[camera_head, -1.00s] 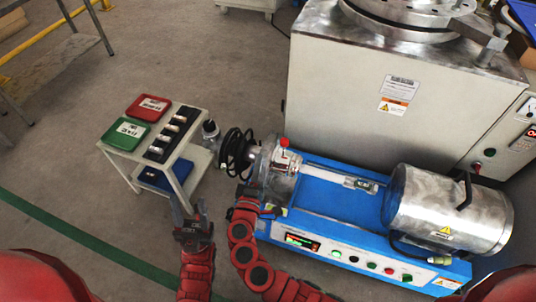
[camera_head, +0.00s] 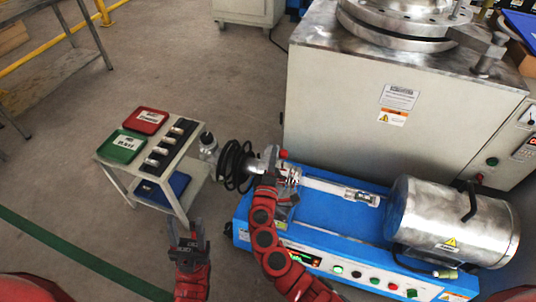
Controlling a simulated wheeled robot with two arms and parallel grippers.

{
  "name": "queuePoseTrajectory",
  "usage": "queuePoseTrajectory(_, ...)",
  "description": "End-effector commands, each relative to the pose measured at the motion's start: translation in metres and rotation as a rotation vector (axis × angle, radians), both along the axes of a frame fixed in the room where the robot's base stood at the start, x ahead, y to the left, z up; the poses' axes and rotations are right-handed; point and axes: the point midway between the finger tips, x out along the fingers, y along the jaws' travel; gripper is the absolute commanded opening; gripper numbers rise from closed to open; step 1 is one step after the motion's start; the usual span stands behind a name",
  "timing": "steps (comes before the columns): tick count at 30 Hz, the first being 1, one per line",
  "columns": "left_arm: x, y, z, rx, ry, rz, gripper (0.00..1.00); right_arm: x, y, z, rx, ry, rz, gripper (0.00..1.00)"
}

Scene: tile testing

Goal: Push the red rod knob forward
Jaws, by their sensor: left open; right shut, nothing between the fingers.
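The red rod knob (camera_head: 283,154) stands on its rod at the left end of the blue test machine (camera_head: 325,225). My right gripper (camera_head: 271,158) is shut and empty, just left of the knob. Whether its fingertips touch the knob or rod I cannot tell. My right forearm hides part of the machine's clear and metal left end. My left gripper (camera_head: 187,232) is open and empty, below the small white cart and left of the machine.
The white cart (camera_head: 188,157) at left carries a red tray (camera_head: 146,120), a green tray (camera_head: 121,146) and a dark sample rack (camera_head: 168,148).

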Motion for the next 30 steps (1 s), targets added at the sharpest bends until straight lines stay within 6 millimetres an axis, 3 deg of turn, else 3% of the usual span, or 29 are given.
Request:
queuePoseTrajectory(9, 0.000, 0.000, 0.000, 0.000, 0.000, 0.000, 0.48, 0.000, -0.001, 0.000, 0.000, 0.000, -0.001, 0.00)
queuePoseTrajectory(17, 0.000, 0.000, -0.002, 0.003, -0.002, 0.000, 0.48, -0.007, -0.022, -0.001, 0.000, 0.000, -0.002, 0.00)
queuePoseTrajectory(30, -0.001, 0.000, -0.004, 0.005, -0.004, 0.000, 0.48, -0.002, -0.021, 0.000, 0.001, 0.000, -0.003, 0.00)
